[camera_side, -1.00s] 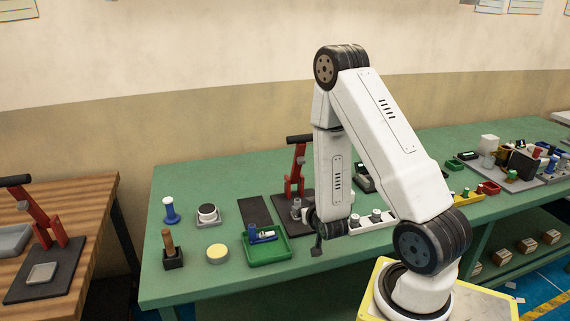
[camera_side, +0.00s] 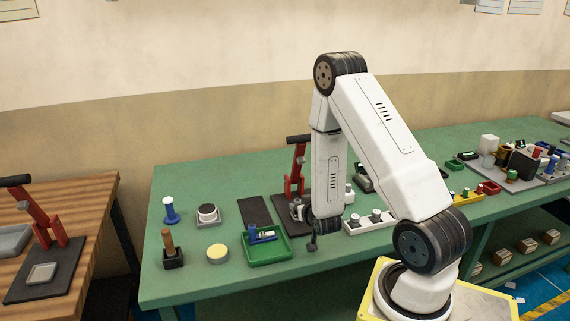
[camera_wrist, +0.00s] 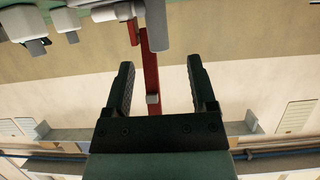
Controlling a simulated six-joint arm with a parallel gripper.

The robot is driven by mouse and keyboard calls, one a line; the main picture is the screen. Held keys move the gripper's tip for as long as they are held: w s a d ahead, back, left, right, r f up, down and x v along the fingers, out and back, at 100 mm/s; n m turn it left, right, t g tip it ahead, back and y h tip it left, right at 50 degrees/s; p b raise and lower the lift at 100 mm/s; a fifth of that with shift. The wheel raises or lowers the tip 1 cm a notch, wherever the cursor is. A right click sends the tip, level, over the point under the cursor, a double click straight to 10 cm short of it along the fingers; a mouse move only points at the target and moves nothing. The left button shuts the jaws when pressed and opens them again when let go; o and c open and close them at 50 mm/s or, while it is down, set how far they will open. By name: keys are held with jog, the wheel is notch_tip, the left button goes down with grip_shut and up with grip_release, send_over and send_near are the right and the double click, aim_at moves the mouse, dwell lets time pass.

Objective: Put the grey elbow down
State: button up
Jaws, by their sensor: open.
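My gripper (camera_side: 312,243) hangs low over the green table, just right of the green tray (camera_side: 284,249) and in front of the red-handled press (camera_side: 297,170). In the wrist view my gripper (camera_wrist: 160,68) has its two dark fingers spread, with nothing held between them. A grey rounded piece (camera_wrist: 157,26) shows beyond the fingertips at the top of that view; I cannot tell for sure whether it is the grey elbow. In the side view a small grey piece (camera_side: 296,207) sits on the press base, partly hidden by my gripper.
A white block with grey fittings (camera_side: 369,222) lies right of my gripper. The green tray holds a blue part (camera_side: 262,236). A yellow disc (camera_side: 217,253) and a blue spool (camera_side: 171,210) stand farther left.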

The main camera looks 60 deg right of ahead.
aim_at(299, 201)
jog(key=shift+x, duration=2.15)
jog(key=shift+s+f, duration=0.1)
grip_shut()
